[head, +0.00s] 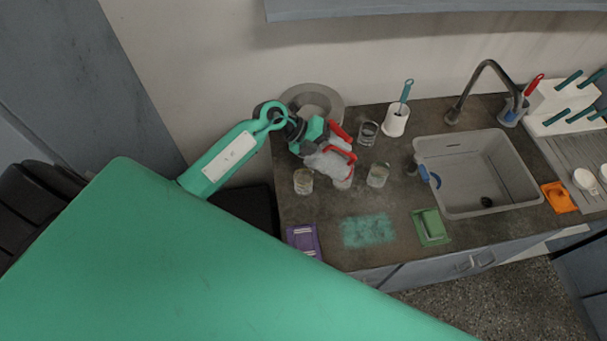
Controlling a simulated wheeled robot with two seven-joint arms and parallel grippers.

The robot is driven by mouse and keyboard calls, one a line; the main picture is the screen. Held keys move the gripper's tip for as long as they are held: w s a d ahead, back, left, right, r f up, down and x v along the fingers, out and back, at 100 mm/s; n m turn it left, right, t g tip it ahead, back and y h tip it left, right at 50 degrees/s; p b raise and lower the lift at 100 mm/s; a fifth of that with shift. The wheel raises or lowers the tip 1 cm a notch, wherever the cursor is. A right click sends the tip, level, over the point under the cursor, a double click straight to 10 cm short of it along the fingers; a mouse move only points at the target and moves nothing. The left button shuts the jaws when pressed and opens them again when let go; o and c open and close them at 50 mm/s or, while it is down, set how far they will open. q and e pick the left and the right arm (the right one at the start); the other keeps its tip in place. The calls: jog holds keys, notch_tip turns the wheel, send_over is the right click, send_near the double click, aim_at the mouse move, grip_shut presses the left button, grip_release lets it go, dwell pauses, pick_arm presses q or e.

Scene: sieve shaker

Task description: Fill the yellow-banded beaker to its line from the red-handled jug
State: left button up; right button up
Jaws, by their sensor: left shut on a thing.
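My left gripper (312,146) is over the back left of the counter, shut on a pale, see-through jug (330,164) with red handle parts (341,153). The jug looks tilted, and the gripper hides part of it. One glass beaker (343,183) shows just below the jug, partly covered by it. Other clear beakers stand to the left (303,181), to the right (378,175) and behind right (368,133). The yellow band cannot be made out on any of them, nor can the fill levels. My right gripper is not in view.
A grey round bowl (330,92) is at the back wall. A white holder (395,122) with a teal-handled brush stands right of it. The sink (480,165) with its tap is further right. A purple item (304,240), teal patch (368,231) and green sponge tray (430,227) line the front.

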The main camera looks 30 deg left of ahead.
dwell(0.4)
pick_arm(q)
jog(key=d+r+y+p, duration=0.1)
jog(key=p, duration=0.3)
jog(key=d+g+y+p, duration=0.1)
jog(key=y+p, duration=0.1)
jog(key=p, duration=0.2)
jog(key=shift+w+r+p, duration=0.3)
jog(key=shift+w+r, duration=0.05)
jog(key=shift+r, duration=0.05)
jog(key=shift+w+d+f+g+y, duration=0.25)
jog(key=shift+d+f+g+y, duration=0.05)
jog(key=shift+d+f+y, duration=0.25)
jog(key=shift+d+f+y+b, duration=0.2)
jog(key=shift+f+y+b, duration=0.05)
jog(key=shift+f+b, duration=0.1)
jog(key=shift+w+d, duration=0.2)
jog(key=shift+w+d+f+g+y, duration=0.15)
jog(key=shift+d+g+y, duration=0.25)
jog(key=shift+y, duration=0.3)
jog(key=w+d+r+g+y, duration=0.1)
jog(key=d+r+y, duration=0.2)
jog(key=r, duration=0.4)
jog(key=shift+w+d+r+g+y, duration=0.15)
jog(key=shift+d+r+g+y, duration=0.2)
jog(key=shift+y, duration=0.35)
